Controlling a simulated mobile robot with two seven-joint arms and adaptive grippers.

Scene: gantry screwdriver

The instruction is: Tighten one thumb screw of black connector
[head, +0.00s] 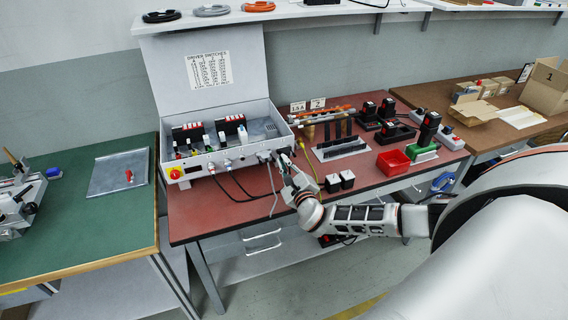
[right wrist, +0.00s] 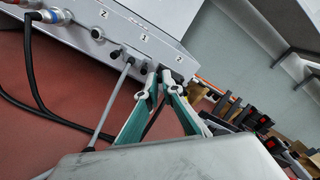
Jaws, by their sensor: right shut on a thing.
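The black connector (right wrist: 164,74) is at the lower right of the grey box's front panel, by the labels 1 and 2. My right gripper (right wrist: 163,80) has its teal fingers with white tips around it, against the panel. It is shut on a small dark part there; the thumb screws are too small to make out. A black cable runs back between the fingers. In the head view my right gripper (head: 276,163) is at the front right corner of the grey box (head: 225,161), and it hides the connector. My left gripper is not in view.
A grey cable plug (right wrist: 128,58) sits in the panel just left of my fingers, with its cable hanging close by. Black cables (head: 238,184) hang further left. The red mat's front left is clear.

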